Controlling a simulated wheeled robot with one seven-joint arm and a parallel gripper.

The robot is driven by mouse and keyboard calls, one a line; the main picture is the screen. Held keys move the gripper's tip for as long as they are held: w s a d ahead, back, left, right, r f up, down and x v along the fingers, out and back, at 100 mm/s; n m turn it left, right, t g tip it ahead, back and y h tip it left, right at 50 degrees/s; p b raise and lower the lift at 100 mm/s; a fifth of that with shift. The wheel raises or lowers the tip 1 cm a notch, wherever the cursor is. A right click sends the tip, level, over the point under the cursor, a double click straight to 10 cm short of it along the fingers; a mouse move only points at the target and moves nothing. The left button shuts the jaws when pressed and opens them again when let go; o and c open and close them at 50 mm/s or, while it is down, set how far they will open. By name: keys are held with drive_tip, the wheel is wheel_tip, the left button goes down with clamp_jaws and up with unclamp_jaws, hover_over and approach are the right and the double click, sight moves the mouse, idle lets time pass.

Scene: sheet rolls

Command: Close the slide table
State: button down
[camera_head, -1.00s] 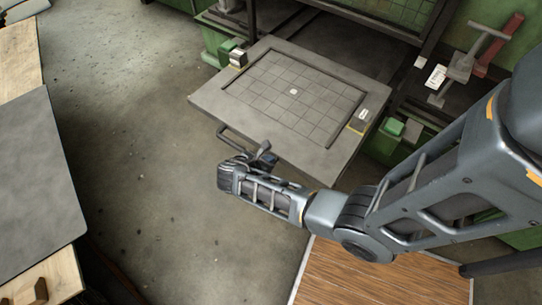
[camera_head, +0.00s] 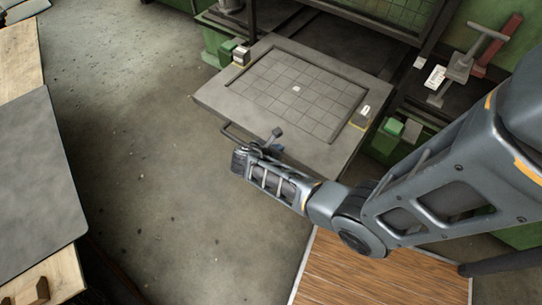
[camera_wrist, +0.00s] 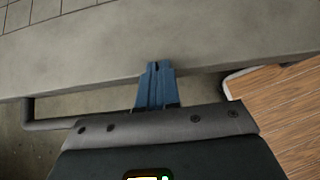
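The slide table (camera_head: 225,97) is a grey plate with a recessed grid. In the head view it sticks out from the machine frame over the floor. Its bar handle (camera_head: 229,133) runs along the front edge and is partly hidden by my arm. My gripper (camera_head: 277,149) is at that front edge. In the wrist view, the blue fingers of my gripper (camera_wrist: 156,66) are together, with their tips at the table edge (camera_wrist: 100,82). The handle (camera_wrist: 50,125) passes out of sight behind the gripper body. I see nothing held between the fingers; contact with the edge is hard to tell.
The dark bay (camera_head: 350,45) of the machine lies behind the table. A green block (camera_head: 393,127) is right of it, and a clamp-like tool (camera_head: 461,67) is farther right. A wooden board (camera_head: 380,275) is below my arm. Open floor (camera_head: 140,130) lies left.

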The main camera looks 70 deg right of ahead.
sight(339, 80)
drive_tip(key=s+d+b, duration=0.3)
drive_tip(key=d+b, duration=0.1)
drive_tip(key=d, duration=0.9)
drive_tip(key=s+d+b, duration=0.3)
drive_tip(key=d+b, duration=0.1)
drive_tip(key=d, duration=1)
drive_tip(key=s+d+b, duration=0.4)
drive_tip(key=d, duration=1)
drive_tip(key=shift+f, duration=0.2)
drive_tip(key=shift+s+d+r+b, duration=0.1)
drive_tip(key=shift+s+d+b, duration=0.15)
drive_tip(key=shift+d, duration=0.25)
drive_tip(key=shift+w, duration=0.1)
